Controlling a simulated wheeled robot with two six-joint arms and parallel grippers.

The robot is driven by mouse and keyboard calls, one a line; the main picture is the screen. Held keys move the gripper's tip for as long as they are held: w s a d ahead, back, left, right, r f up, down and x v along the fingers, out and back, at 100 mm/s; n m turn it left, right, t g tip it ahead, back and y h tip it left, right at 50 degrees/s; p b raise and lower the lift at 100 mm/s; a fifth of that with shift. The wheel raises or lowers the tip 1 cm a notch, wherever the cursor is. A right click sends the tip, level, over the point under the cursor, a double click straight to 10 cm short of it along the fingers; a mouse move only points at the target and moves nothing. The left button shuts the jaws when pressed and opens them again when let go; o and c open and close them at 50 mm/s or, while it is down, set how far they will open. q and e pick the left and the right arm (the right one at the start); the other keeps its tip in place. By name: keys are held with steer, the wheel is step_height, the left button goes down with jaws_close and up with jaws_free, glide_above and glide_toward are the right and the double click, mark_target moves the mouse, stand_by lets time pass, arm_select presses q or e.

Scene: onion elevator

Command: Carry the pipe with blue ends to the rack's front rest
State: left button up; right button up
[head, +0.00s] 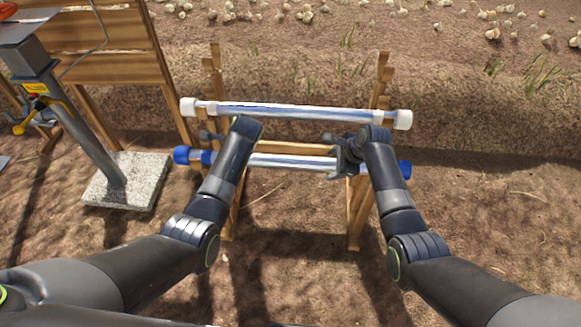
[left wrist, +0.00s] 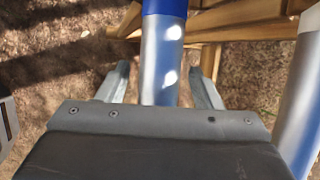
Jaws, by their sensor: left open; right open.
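The pipe with blue ends (head: 292,161) is silver and lies level across the front of the wooden rack (head: 358,215), in front of and lower than a white-ended pipe. My arms partly cover it, so its contact with the front rest is hidden. My right gripper (head: 346,158) is open around the pipe near its right blue end. My left gripper's jaws are mostly hidden behind its own wrist in the head view. In the left wrist view, my left gripper (left wrist: 165,76) is open, with a finger on either side of the pipe (left wrist: 161,62) near its blue end.
The white-ended pipe (head: 300,111) lies across the rack's rear. A grey post on a stone slab (head: 126,181) and a wooden panel (head: 115,45) stand at left. Onions (head: 300,14) are scattered at the back. Bare soil at right is clear.

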steer(key=shift+r, duration=0.1)
arm_select(q)
steer(key=v, duration=1.2)
arm_select(e)
steer(key=v, duration=1.2)
arm_select(q)
steer(key=shift+s+a+f, duration=0.1)
steer(key=shift+f, duration=0.05)
arm_select(e)
steer(key=shift+s, duration=0.1)
